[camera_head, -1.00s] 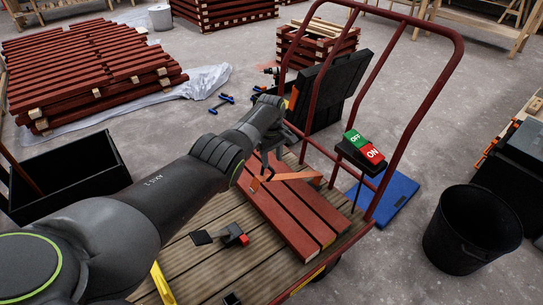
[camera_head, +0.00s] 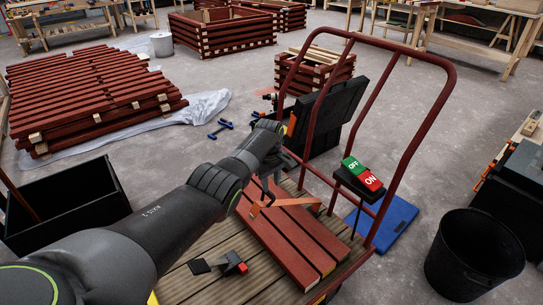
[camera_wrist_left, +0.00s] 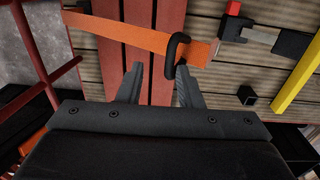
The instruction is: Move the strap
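The strap (camera_head: 288,203) is a flat orange band lying across dark red battens (camera_head: 292,237) on the trolley's slatted deck. In the left wrist view the strap (camera_wrist_left: 135,36) runs across the top, with a black hook or loop (camera_wrist_left: 176,56) around it near its right end. My left gripper (camera_head: 266,186) is over the battens beside the strap. In the wrist view its two fingers (camera_wrist_left: 159,72) are apart, with red batten showing between them. The right fingertip is close to the black hook; I cannot tell whether they touch. My right gripper is not in view.
The trolley's red tube handle (camera_head: 310,120) rises behind the battens, carrying a green and red OFF/ON switch box (camera_head: 361,175). A black clamp-like tool (camera_head: 222,262) lies on the deck. A black bucket (camera_head: 472,255) stands right, a black crate (camera_head: 75,200) left.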

